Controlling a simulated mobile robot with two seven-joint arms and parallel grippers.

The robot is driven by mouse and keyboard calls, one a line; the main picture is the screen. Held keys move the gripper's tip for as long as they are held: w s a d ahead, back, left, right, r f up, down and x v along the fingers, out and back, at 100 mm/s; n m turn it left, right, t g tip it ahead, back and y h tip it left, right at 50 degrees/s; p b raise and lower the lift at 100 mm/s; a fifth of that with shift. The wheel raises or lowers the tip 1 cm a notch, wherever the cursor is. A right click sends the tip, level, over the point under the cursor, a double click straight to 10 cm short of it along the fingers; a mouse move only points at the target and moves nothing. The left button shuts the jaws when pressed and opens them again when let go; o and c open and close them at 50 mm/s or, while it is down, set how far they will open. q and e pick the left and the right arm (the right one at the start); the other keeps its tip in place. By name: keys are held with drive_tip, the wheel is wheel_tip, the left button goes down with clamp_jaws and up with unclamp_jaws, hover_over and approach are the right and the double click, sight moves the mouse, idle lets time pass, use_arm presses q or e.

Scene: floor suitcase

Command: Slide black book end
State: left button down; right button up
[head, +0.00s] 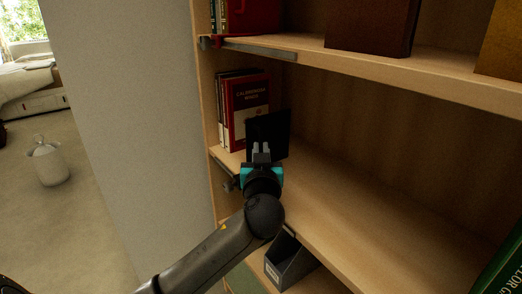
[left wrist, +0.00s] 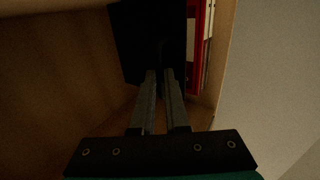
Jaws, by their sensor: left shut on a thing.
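The black book end (head: 270,130) stands upright on the middle shelf, just right of a few books. My left gripper (head: 262,148) is in front of it, its fingers pointing into the shelf and overlapping the book end's lower part. In the left wrist view the fingers (left wrist: 161,75) are close together and shut on the dark book end (left wrist: 145,40). The exact contact at the fingertips is too dark to see. My right gripper is in neither view.
A red book (head: 250,100) and paler books stand at the shelf's left end. The middle shelf (head: 345,205) is bare to the right, up to a green book (head: 503,265). The upper shelf (head: 380,72) overhangs it. A dark holder (head: 290,262) sits below.

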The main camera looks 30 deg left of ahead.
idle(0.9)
use_arm(q)
drive_tip(key=w+a, duration=0.1)
drive_tip(key=a, duration=0.2)
drive_tip(key=w+a, duration=0.1)
drive_tip(key=a, duration=0.2)
drive_tip(key=w+a, duration=0.2)
drive_tip(key=a, duration=0.2)
drive_tip(key=shift+w, duration=0.1)
drive_tip(key=shift+a, duration=0.15)
drive_tip(key=c, duration=0.9)
unclamp_jaws()
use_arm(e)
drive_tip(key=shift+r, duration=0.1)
use_arm(q)
drive_tip(key=shift+s+d, duration=0.2)
drive_tip(key=shift+d, duration=0.05)
drive_tip(key=p+v, duration=0.3)
drive_tip(key=v, duration=1.1)
drive_tip(key=shift+s+d+p, duration=0.15)
drive_tip(key=shift+s+p, duration=0.15)
drive_tip(key=shift+p, duration=0.1)
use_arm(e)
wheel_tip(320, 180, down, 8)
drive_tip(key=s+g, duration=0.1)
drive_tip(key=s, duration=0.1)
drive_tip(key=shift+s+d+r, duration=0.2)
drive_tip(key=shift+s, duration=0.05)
